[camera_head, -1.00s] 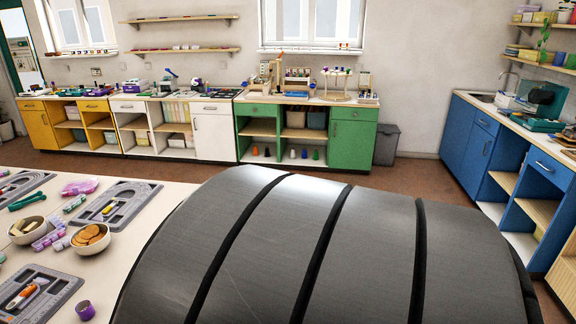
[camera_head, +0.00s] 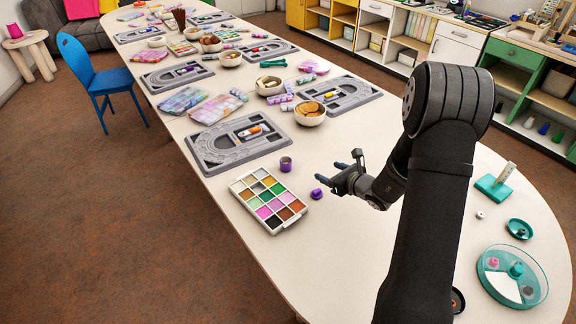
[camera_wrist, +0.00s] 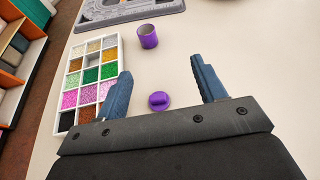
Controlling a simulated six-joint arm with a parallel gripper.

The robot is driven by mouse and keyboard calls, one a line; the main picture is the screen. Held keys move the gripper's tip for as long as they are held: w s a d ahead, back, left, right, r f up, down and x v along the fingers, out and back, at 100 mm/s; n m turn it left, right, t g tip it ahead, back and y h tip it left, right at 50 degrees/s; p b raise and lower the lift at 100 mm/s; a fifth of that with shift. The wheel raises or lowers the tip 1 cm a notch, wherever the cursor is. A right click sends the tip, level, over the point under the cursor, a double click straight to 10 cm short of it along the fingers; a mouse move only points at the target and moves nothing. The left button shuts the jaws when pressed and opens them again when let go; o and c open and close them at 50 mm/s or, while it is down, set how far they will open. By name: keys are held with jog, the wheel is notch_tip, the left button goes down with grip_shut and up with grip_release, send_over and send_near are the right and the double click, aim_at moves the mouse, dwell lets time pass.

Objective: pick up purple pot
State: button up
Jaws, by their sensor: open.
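A small purple pot (camera_head: 286,164) stands upright on the cream table, right of the bead tray; it also shows in the wrist view (camera_wrist: 148,37), beyond my fingertips. A purple lid with a knob (camera_head: 316,193) lies on the table nearer me; in the wrist view the lid (camera_wrist: 159,101) appears between my two fingers. My gripper (camera_head: 339,167) is open and empty, its blue-grey fingers pointing toward the pot. In the wrist view my gripper (camera_wrist: 160,67) has its fingers spread wide, with the pot apart from both.
A white tray (camera_head: 283,224) of coloured beads lies just left of the lid. A grey bead board (camera_head: 215,155) and a bowl (camera_head: 310,119) lie behind the pot. A teal round container (camera_head: 541,263) stands at right. Bare table lies in front of the lid.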

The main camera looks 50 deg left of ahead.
jog(key=shift+m, duration=0.3)
jog(key=s+a+f, duration=0.3)
jog(key=shift+s+a+f, duration=0.15)
jog(key=shift+f, duration=0.15)
send_near(289, 166)
jog(key=x, duration=0.4)
jog(key=shift+a, duration=0.3)
jog(key=shift+x, duration=3.05)
jog(key=shift+f, duration=0.15)
jog(key=c, duration=1)
jog(key=shift+c, duration=0.2)
